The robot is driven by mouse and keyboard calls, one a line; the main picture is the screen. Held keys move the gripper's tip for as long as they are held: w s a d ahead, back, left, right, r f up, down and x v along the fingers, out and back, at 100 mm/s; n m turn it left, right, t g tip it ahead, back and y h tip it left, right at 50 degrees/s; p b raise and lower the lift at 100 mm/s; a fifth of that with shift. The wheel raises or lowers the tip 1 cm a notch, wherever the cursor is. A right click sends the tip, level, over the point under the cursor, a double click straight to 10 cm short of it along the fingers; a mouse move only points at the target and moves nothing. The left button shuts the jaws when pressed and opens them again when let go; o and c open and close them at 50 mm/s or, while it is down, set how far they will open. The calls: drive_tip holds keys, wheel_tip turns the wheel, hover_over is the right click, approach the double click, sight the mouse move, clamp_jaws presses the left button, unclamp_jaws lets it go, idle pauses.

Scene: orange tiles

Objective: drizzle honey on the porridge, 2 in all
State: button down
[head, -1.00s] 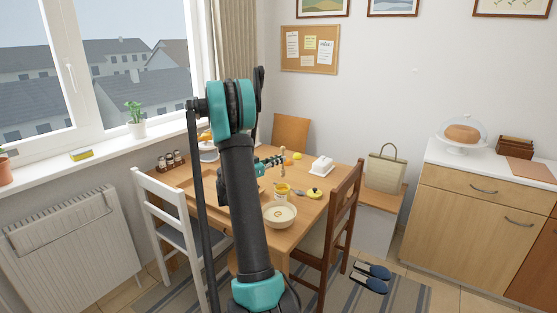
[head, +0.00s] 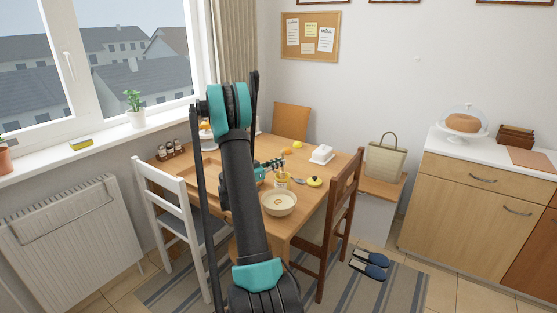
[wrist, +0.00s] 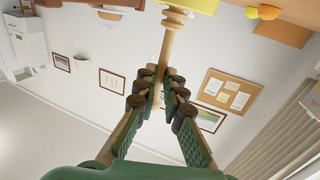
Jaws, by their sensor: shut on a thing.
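My gripper (wrist: 158,88) is shut on the wooden handle of a honey dipper (wrist: 165,50). In the wrist view, which looks upside down, the dipper's ridged part is at the top edge, against a yellow thing (wrist: 200,5) that looks like the honey jar. I cannot tell if the dipper's tip is inside the jar. The cream porridge bowl (head: 279,206) stands in front of the jar, with a small golden-brown patch in its middle.
A brown chair (head: 342,215) and a white chair (head: 172,200) flank the table. My arm hides part of the table.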

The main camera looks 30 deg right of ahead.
wheel_tip(320, 180, up, 7)
idle(1.6)
drive_tip(key=shift+a+r, duration=0.1)
